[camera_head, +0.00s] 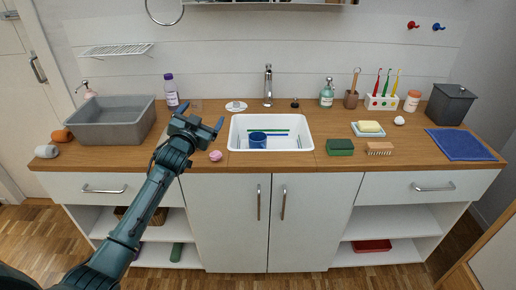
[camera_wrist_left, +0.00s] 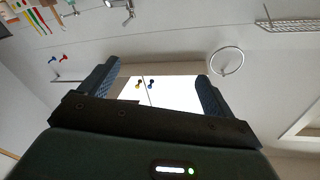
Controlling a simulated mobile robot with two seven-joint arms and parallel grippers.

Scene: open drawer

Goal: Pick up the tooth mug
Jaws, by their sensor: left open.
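A blue mug (camera_head: 257,141), which looks like the tooth mug, stands in the white sink basin (camera_head: 308,140). A green and a blue stick lie across the basin close behind it. My left gripper (camera_head: 198,112) is open and empty. It is held up over the counter, left of the sink and apart from the mug. In the left wrist view my left gripper (camera_wrist_left: 158,72) has its two fingers spread, with nothing between them; the mug does not show there. My right gripper is out of view.
A grey tub (camera_head: 103,122) and a purple bottle (camera_head: 171,92) stand left on the wooden counter. The faucet (camera_head: 268,86) rises behind the sink. A pink ball (camera_head: 215,155) lies near the sink's left side; a green sponge (camera_head: 340,147) lies to its right.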

